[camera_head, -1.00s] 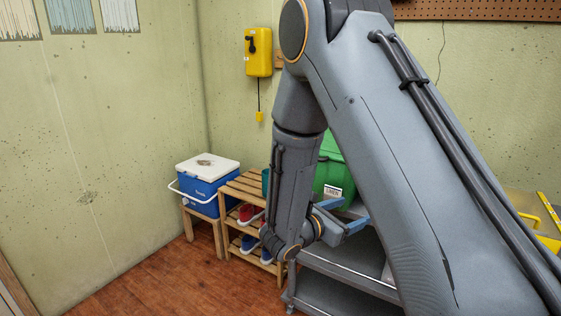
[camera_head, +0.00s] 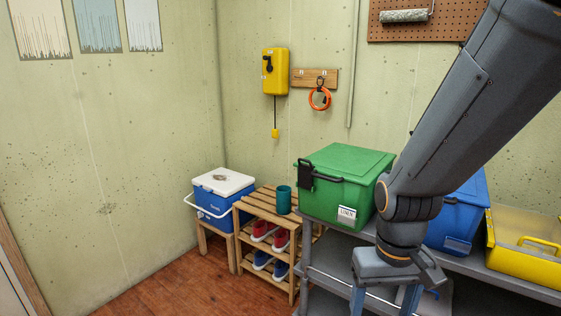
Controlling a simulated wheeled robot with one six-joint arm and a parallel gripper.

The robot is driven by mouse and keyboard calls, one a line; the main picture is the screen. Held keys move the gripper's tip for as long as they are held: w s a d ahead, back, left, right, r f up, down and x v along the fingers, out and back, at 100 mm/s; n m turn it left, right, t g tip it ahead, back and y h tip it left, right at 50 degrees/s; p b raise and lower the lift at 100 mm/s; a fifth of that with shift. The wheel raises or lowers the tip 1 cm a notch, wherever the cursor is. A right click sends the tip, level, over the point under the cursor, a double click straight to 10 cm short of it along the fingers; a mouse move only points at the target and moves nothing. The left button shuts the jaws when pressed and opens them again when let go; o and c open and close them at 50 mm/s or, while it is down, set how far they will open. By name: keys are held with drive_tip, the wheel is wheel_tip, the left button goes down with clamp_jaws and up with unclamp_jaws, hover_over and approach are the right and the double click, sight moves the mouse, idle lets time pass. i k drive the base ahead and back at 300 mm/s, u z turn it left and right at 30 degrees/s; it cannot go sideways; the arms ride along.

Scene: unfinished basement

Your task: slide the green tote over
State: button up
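The green tote (camera_head: 325,205) has a closed green lid, a dark handle or latch on its left end and a white label reading "LINEN". It sits at the left end of a grey metal shelf or cart (camera_head: 319,250). My gripper (camera_head: 384,303) is at the bottom of the view, in front of and below the tote's right side, apart from it. Its two blue fingers point down and are spread, with nothing seen between them. Their tips are at or past the lower picture edge. My arm hides the area just right of the tote.
A blue bin (camera_head: 462,215) and a yellow bin (camera_head: 522,262) stand to the right on the grey shelf. Left of the tote, a wooden slatted rack (camera_head: 262,204) holds a teal cup (camera_head: 284,199) and shoes. A blue-and-white cooler (camera_head: 222,190) stands on a wooden stool.

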sight(323, 202)
drive_tip(key=u, duration=0.5)
drive_tip(key=i, duration=1.1)
drive_tip(key=z, duration=0.5)
